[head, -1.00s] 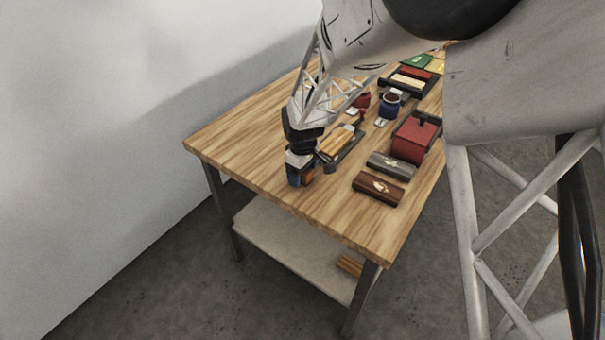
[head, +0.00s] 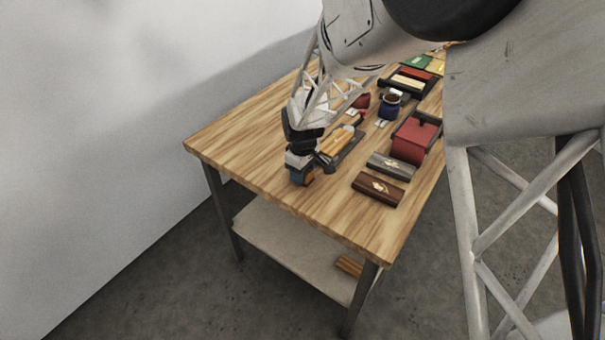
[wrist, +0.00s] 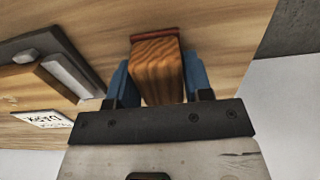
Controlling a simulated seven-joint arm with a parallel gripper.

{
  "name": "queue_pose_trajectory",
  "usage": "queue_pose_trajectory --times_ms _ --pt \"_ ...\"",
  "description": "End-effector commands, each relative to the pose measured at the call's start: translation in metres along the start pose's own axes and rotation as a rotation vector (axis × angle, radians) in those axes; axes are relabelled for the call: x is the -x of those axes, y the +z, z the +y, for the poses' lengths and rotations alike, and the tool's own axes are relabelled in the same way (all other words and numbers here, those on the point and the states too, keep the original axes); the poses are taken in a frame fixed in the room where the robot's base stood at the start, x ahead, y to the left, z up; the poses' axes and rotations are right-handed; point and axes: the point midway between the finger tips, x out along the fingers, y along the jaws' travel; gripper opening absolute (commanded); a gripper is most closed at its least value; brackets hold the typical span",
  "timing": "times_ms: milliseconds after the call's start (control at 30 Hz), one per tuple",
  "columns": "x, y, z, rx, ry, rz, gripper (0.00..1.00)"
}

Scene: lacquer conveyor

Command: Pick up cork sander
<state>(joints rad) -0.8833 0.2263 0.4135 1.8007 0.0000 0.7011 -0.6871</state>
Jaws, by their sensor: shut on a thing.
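The cork sander (wrist: 158,72) is a wood-grained block with a reddish strip along its far edge in the wrist view. My gripper (wrist: 157,66) has its blue fingers on both sides of it, shut on it. In the head view my gripper (head: 302,178) is low over the near left part of the table, and the sander is mostly hidden by the fingers. I cannot tell whether the sander still touches the table.
A dark tray with a light wooden block (head: 338,143) lies just right of my gripper. A grey box (head: 392,164), a dark brown box (head: 378,188), a red box (head: 414,140) and a blue cup (head: 390,103) stand farther right. The table's left side is bare.

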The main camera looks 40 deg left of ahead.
Motion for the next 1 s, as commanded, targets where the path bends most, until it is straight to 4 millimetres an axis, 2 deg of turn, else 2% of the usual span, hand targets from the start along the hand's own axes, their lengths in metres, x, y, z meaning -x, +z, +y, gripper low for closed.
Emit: queue_pose_trajectory --times_ms 167,333,800,1000 --pt "0.003 0.0 0.0 0.0 0.0 0.001 0.18" --pt "0.014 0.0 0.0 0.0 0.002 0.002 0.18" --pt "0.08 0.0 0.0 0.0 0.001 0.002 0.18" --pt "0.097 0.0 0.0 0.0 0.001 0.001 0.18"
